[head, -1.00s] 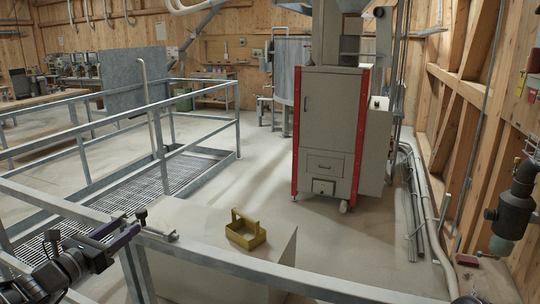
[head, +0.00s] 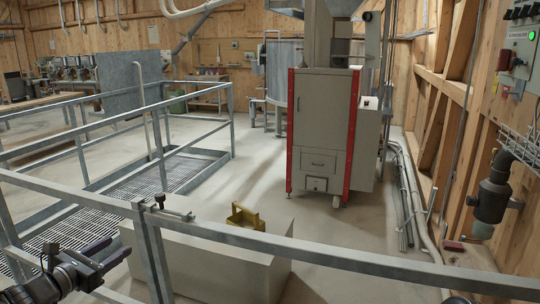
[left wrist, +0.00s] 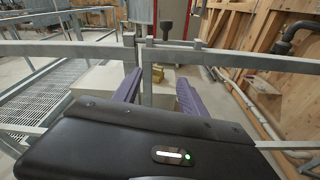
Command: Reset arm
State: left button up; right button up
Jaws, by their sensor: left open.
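My left gripper (head: 108,252) has purple fingers and shows low at the left in the head view, just below the top rail of the near railing (head: 335,262). It is open with nothing between its fingers. In the left wrist view the two spread purple fingers of the left gripper (left wrist: 158,92) point at the railing post. A small metal clamp with a dark knob (head: 168,210) sits on the rail above and apart from the fingers. My right gripper is not seen.
A yellow open carrier (head: 246,217) rests on a pale box (head: 205,262) behind the railing. A grey cabinet with red edges (head: 322,130) stands beyond. A grated platform (head: 130,198) with rails is at left. A wooden wall with pipes is at right. Floor between is clear.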

pick_arm(q)
jog(key=s+d+f+m+g+y, duration=0.1)
jog(key=s+d+f+m+g, duration=0.2)
jog(key=f, duration=0.7)
jog(key=s+d+f+m+g, duration=0.1)
jog(key=s+f+m+g, duration=0.25)
jog(key=s+f, duration=0.45)
jog(key=s+d+f+m+g+y, duration=0.1)
jog(key=s+d+f+m+g, duration=0.3)
jog(key=f, duration=0.8)
jog(key=s+d+f+m+g, duration=0.1)
jog(key=s+d+f+m, duration=0.3)
jog(key=s+d+m, duration=0.2)
jog(key=s+d+f+m+g, duration=0.2)
jog(key=s+d+f+m, duration=0.3)
jog(key=s+d, duration=0.3)
jog(key=s+d+f+m+g+h, duration=0.1)
jog(key=s+d+f+m, duration=0.3)
jog(key=s+d+m, duration=0.3)
jog(key=d, duration=0.3)
jog(key=shift+s+f, duration=0.15)
jog(key=shift+f, duration=0.2)
